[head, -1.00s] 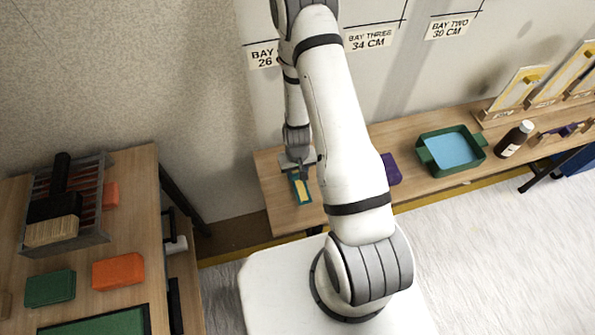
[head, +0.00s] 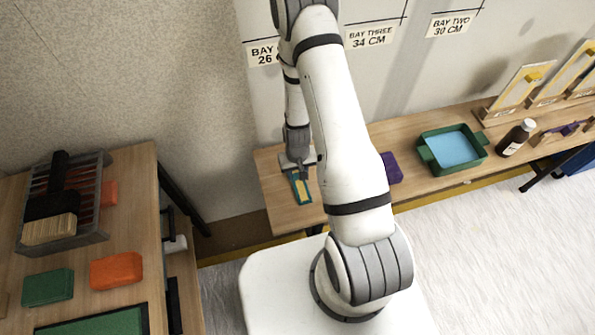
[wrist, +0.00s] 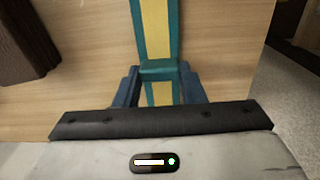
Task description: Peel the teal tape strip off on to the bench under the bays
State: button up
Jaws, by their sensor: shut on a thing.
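The teal tape strip (head: 304,192) has a yellow middle. It is at the left end of the wooden bench (head: 283,212) under the bay labels. My gripper (head: 298,172) is over its back end, partly hidden by my wrist. In the wrist view, the blue fingers of my gripper (wrist: 160,76) are shut on a teal crosspiece of the strip (wrist: 155,28), which runs away from me over the wood. I cannot tell whether the strip touches the bench.
A purple object (head: 391,168), partly behind my arm, a green tray (head: 480,160) with a blue inside and a brown bottle (head: 514,140) stand farther right on the bench. A second table (head: 140,200) at left holds a grey rack (head: 90,235) and an orange block (head: 117,270).

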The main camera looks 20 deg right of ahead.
jog(key=shift+f, duration=0.35)
jog(key=o, duration=1)
jog(key=shift+r, duration=0.1)
jog(key=shift+o, duration=0.2)
jog(key=shift+r, duration=0.1)
notch_tip(320, 180, up, 6)
jog(key=p, duration=0.4)
jog(key=shift+f, duration=0.2)
jog(key=shift+r, duration=1)
